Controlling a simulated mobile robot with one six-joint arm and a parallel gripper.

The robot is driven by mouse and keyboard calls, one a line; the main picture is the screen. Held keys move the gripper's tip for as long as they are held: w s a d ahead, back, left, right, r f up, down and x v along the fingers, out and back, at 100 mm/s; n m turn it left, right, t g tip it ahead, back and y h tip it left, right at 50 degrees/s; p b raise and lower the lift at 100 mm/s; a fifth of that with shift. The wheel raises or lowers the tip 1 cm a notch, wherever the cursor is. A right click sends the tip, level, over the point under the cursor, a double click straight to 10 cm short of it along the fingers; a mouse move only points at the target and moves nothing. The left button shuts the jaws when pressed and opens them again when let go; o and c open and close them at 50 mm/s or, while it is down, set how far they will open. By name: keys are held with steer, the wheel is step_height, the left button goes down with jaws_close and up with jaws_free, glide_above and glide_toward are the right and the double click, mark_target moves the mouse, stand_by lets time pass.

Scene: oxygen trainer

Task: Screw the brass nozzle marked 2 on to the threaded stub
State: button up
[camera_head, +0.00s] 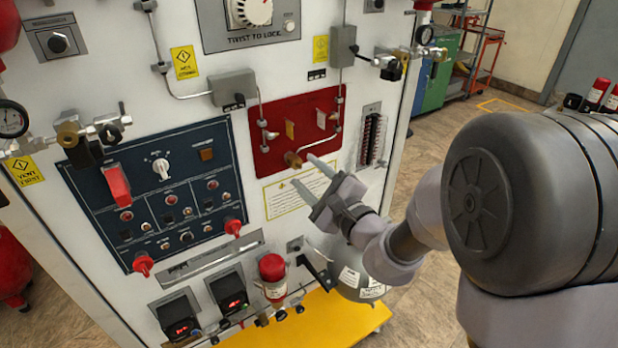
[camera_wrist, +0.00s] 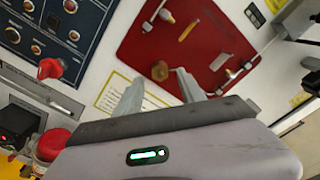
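A smaller brass fitting (camera_head: 268,133) ends another pipe at the panel's left. No number 2 is legible, so I cannot tell which part is the marked nozzle. My gripper (camera_head: 312,175) is open and empty, in front of the panel's lower edge.
A blue control panel (camera_head: 190,145) with a red lever (camera_head: 117,186) and several knobs lies left. A yellow-bordered label (camera_head: 285,195) is below the red panel. A grey cylinder (camera_head: 358,284) stands below my wrist.

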mark_target(301, 167)
steer(key=n+b, duration=0.1)
steer(key=n, duration=0.2)
steer(key=shift+b, duration=0.3)
steer(key=n, duration=0.3)
steer(key=shift+n, duration=0.4)
steer(key=shift+n, duration=0.6)
steer(key=shift+x, duration=1.85)
